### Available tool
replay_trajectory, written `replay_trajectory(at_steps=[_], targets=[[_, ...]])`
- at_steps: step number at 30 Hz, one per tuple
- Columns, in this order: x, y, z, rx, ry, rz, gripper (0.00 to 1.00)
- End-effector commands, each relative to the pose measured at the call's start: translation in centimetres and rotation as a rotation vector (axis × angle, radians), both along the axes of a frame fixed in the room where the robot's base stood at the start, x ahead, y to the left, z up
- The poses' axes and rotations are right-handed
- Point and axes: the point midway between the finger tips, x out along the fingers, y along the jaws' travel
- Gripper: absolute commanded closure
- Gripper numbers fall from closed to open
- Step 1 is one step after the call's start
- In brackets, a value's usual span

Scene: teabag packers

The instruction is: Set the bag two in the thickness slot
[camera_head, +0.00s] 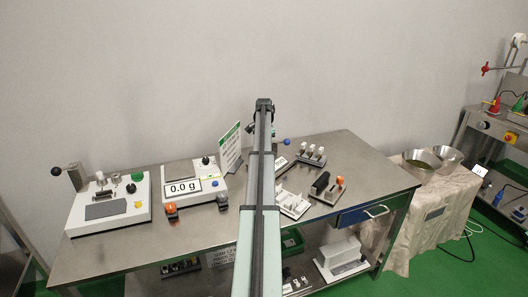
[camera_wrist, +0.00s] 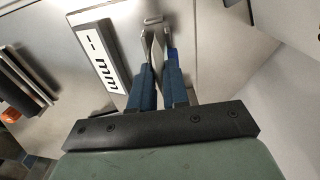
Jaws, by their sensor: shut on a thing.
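In the wrist view my gripper (camera_wrist: 158,70) points at the thickness gauge, its two blue fingers close together. They are shut on a thin pale bag (camera_wrist: 158,46), seen edge-on between the fingertips. I cannot read a label on it. The gauge has a white display (camera_wrist: 102,58) reading "-- mm", left of the fingers. A small grey metal fitting, apparently the thickness slot (camera_wrist: 152,20), lies just beyond the fingertips. I cannot tell whether the bag touches it.
On the steel table (camera_head: 365,165), a scale (camera_head: 200,182) reading 0.0 g stands left of my arm, with a grey-topped device (camera_head: 107,207) farther left. Right of my arm are a rack (camera_head: 312,154) and a holder with a black item (camera_head: 328,187). The far right tabletop is clear.

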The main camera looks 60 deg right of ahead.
Motion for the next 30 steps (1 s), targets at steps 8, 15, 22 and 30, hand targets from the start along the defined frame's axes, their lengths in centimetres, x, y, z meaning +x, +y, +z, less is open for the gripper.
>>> replay_trajectory(at_steps=[8,15,22,30], targets=[[0.0,0.0,-2.3,0.000,0.000,0.000,1.00],[0.0,0.0,-2.4,0.000,0.000,0.000,1.00],[0.0,0.0,-3.0,0.001,0.000,0.000,1.00],[-0.1,0.1,-3.1,0.003,0.002,0.000,0.60]])
